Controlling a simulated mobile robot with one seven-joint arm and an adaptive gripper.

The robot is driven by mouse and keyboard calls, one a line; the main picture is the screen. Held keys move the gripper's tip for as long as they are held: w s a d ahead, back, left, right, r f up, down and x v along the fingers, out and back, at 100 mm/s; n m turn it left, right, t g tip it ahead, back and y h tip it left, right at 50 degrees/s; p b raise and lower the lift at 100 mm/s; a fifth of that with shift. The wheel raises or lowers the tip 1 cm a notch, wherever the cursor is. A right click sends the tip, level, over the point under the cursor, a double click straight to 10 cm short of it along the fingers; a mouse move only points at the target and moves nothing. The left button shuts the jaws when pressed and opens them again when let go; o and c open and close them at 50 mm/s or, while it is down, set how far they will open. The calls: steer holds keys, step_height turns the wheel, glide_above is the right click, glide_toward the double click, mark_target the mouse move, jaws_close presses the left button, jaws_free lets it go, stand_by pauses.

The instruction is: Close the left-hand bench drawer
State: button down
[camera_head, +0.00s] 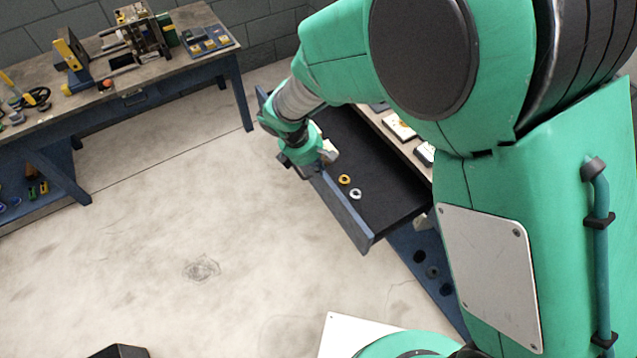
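A bench drawer (345,214) stands pulled well out from the bench on the right, with a blue front panel and a dark interior. A yellow ring (345,179) and a pale grey ring (355,193) lie inside it. My gripper (329,152) is at the drawer's front panel, near the middle of its length, at about its top edge. The wrist hides most of the fingers, so I cannot tell whether they touch the panel or are open. The bench top (384,127) is mostly hidden behind my arm.
Small plates or trays (399,126) lie on the bench top beside the drawer. A shelf (421,262) with dark round items shows below. Another blue bench (190,75) with machines and tools stands at the back left. The concrete floor (190,210) left of the drawer is clear.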

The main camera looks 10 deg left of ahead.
steer(key=s+a+f+n, duration=0.2)
steer(key=a+f+n, duration=0.2)
steer(key=f, duration=0.6)
steer(key=a, duration=0.2)
steer(key=shift+s+a, duration=0.4)
steer(key=shift+f, duration=0.15)
steer(key=w+d+f+b, duration=0.4)
steer(key=w+d+f, duration=0.1)
steer(key=f, duration=0.4)
steer(key=shift+w+d, duration=0.25)
steer(key=shift+d, duration=0.1)
